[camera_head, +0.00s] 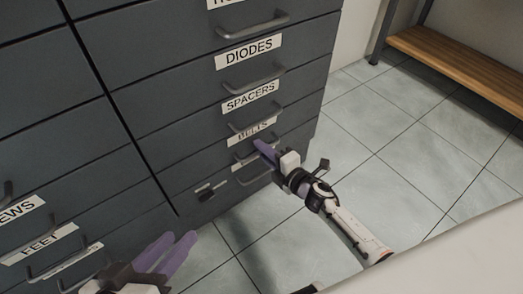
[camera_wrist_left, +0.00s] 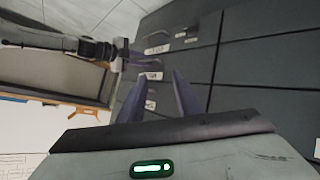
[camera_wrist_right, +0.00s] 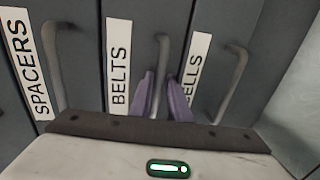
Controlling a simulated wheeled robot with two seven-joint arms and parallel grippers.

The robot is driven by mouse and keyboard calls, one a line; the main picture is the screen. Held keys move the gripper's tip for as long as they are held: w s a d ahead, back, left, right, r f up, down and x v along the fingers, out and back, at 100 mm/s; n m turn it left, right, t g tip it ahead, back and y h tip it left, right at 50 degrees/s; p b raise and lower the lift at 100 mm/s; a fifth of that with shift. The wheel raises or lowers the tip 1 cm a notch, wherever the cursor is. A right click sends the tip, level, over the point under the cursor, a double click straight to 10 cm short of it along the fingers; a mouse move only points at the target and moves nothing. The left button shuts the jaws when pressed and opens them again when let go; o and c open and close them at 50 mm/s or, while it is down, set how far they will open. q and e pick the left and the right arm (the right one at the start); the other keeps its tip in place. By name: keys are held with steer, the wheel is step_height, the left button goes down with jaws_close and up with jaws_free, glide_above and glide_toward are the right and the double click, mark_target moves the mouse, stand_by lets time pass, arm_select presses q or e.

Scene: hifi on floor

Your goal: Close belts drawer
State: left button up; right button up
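The belts drawer's label (camera_head: 253,131) is low in the right column of the dark grey cabinet. The label also shows in the right wrist view (camera_wrist_right: 118,75), beside the drawer's bar handle (camera_wrist_right: 161,65). My right gripper (camera_wrist_right: 160,98) is open, its purple fingers at the lower part of that handle. The handle appears between the fingers; I cannot tell whether they touch it. In the head view the right gripper (camera_head: 262,148) partly hides the handle. The drawer front looks nearly flush; any small gap is unclear. My left gripper (camera_head: 172,252) is open and empty, low left, away from this drawer.
The spacers drawer's label (camera_head: 250,96) is above and another drawer's label (camera_wrist_right: 193,75), partly covered, is below. The feet drawer's label (camera_head: 40,244) is in the left column. A wooden bench (camera_head: 460,65) stands at the right. Tiled floor (camera_head: 390,150) beside the cabinet is clear.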

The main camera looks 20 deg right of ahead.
steer(key=shift+w+a+r, duration=0.1)
steer(key=shift+w+r, duration=0.1)
steer(key=shift+r, duration=0.1)
